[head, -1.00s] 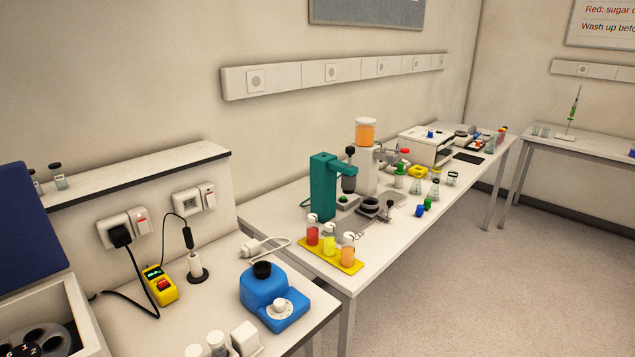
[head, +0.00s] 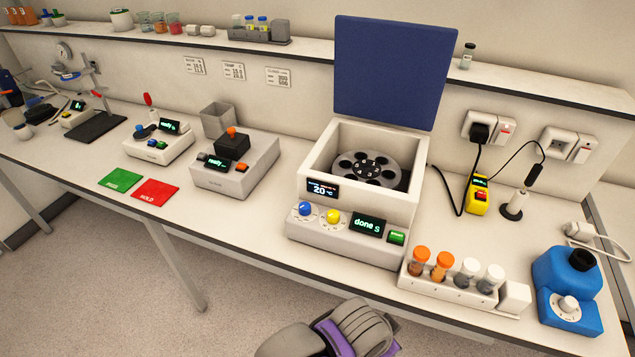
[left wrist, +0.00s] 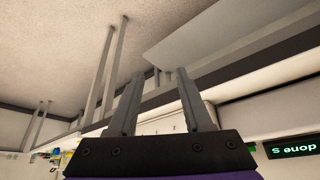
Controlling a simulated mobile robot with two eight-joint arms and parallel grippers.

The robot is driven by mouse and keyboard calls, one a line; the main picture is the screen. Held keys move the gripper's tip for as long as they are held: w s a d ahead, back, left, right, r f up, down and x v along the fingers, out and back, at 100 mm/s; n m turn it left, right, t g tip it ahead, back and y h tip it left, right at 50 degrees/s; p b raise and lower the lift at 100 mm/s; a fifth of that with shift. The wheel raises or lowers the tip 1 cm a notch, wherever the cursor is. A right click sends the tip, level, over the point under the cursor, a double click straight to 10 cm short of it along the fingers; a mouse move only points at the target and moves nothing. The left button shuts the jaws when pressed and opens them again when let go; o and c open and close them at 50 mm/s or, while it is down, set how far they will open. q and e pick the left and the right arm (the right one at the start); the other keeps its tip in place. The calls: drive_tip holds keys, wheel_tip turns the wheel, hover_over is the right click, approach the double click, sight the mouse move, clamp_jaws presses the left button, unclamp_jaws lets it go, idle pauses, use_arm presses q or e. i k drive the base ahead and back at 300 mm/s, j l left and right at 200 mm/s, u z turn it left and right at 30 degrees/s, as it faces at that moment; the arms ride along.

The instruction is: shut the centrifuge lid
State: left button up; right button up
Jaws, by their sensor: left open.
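The centrifuge (head: 312,205) is a white box on the bench in the head view. Its dark blue lid (head: 395,72) stands open, nearly upright at the back. The grey rotor (head: 366,168) is exposed inside, and the front display reads "done". My left gripper (left wrist: 160,75) is open and empty in the left wrist view, with two grey fingers spread apart. A grey and purple part of my arm shows at the bottom of the head view, below the bench front. My right gripper is not seen.
A white rack (head: 440,283) with orange- and white-capped tubes stands right of the centrifuge front. A blue device (head: 566,290) is farther right. A white instrument (head: 235,170) stands left. A shelf (head: 270,45) runs behind the lid. Green (head: 122,180) and red (head: 155,193) mats lie left.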

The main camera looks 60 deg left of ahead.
sight(391, 73)
drive_tip(key=u, duration=1.6)
